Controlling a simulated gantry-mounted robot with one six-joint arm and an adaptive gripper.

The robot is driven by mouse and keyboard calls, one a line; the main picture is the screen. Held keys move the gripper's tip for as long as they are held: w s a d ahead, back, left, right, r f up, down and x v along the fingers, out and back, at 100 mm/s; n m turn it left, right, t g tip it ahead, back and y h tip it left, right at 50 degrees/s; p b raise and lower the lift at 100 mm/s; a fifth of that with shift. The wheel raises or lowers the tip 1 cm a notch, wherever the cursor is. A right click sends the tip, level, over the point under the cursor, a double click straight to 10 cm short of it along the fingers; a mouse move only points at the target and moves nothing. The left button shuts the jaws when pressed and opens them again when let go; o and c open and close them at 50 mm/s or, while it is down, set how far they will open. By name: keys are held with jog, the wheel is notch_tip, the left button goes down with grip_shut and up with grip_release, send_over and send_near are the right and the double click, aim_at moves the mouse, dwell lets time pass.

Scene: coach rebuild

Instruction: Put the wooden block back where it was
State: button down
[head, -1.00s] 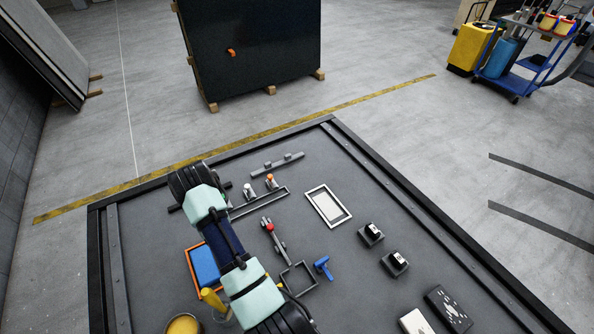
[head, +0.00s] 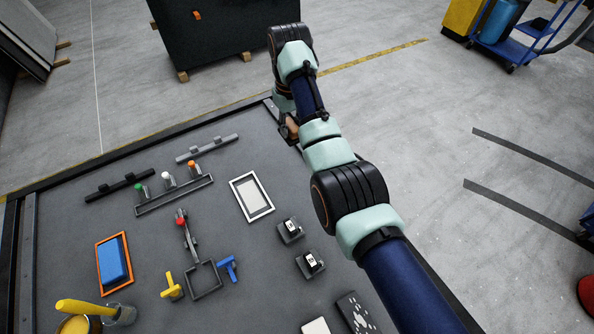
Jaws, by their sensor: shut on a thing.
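My gripper (head: 289,133) is at the far right corner of the dark work surface, at the end of my arm. It is shut on a small brown piece that looks like the wooden block (head: 294,126). My arm and gripper hide much of the block. I cannot tell whether the block touches the surface or hangs just above it. The dark work surface (head: 215,260) has a raised edge along its far side.
A white-framed panel (head: 251,197) lies left of my arm.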

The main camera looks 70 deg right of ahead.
notch_tip(320, 180, down, 20)
jog(key=b, duration=0.6)
jog(key=shift+a, duration=0.1)
jog(key=shift+w, duration=0.1)
jog(key=shift+f+b, duration=0.15)
jog(key=shift+b, duration=0.15)
jog(key=c, duration=0.8)
grip_release()
jog(key=shift+c, duration=0.2)
notch_tip(320, 180, up, 12)
jog(key=p, duration=0.4)
